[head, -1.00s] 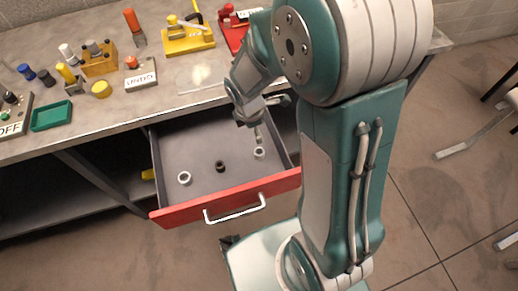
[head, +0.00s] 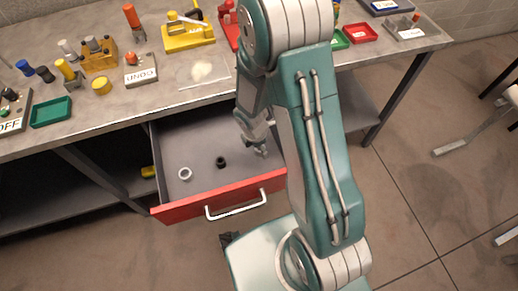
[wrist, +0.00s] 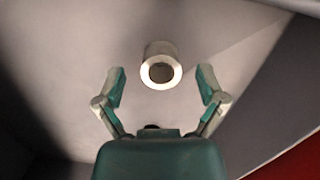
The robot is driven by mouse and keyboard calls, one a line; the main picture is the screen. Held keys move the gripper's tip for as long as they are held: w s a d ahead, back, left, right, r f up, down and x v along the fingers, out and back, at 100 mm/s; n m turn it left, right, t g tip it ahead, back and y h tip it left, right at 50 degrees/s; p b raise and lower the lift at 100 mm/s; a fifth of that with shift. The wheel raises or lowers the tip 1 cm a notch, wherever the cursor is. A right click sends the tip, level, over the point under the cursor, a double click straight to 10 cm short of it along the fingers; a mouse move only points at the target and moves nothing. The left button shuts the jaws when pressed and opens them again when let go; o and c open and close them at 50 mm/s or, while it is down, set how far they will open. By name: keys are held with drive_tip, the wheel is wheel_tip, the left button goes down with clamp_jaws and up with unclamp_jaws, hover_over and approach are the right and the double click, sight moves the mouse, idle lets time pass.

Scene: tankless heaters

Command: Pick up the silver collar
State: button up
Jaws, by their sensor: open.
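A silver collar (wrist: 158,50), a short pale ring with a dark hole, lies on the drawer floor in the wrist view. My open gripper (wrist: 160,80) has one finger to each side of it in that view, with gaps between. I cannot tell how far above the floor the fingertips are.
The open drawer (head: 190,209) has a red front with a white handle. The workbench (head: 107,110) above it carries several tools, blocks and trays. Drawer floor around the left rings is clear.

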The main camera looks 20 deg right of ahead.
drive_tip(key=shift+d+f, duration=0.2)
drive_tip(key=shift+f, duration=0.35)
clamp_jaws()
